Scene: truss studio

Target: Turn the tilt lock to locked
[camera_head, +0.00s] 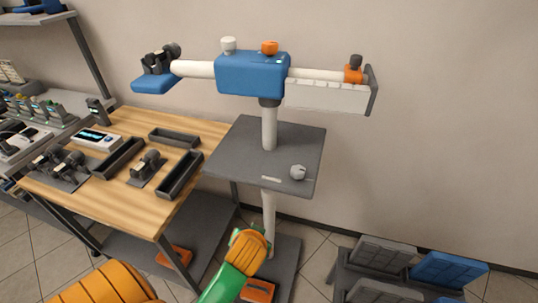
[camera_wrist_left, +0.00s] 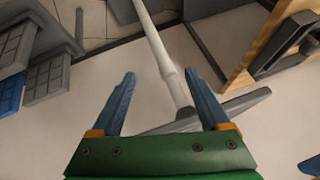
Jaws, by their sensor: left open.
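The stand carries a blue head block (camera_head: 252,73) on a white post (camera_head: 269,128). On its top are a white knob (camera_head: 228,45) and an orange knob (camera_head: 269,47). An orange clamp (camera_head: 353,75) with a dark knob (camera_head: 355,61) sits near the right end of the rail. I cannot tell which knob is the tilt lock or how it is set. My left gripper (camera_wrist_left: 160,73) is open and empty in the left wrist view. The white post (camera_wrist_left: 163,50) shows between its fingers, apparently beyond them. In the head view my left arm is low, in front of the stand.
A grey shelf plate (camera_head: 248,145) on the post holds a small grey knob-like part (camera_head: 298,172). A wooden table (camera_head: 90,190) with trays and parts stands left. Racked panels (camera_head: 385,255) stand on the floor at right. The wall side right of the stand is clear.

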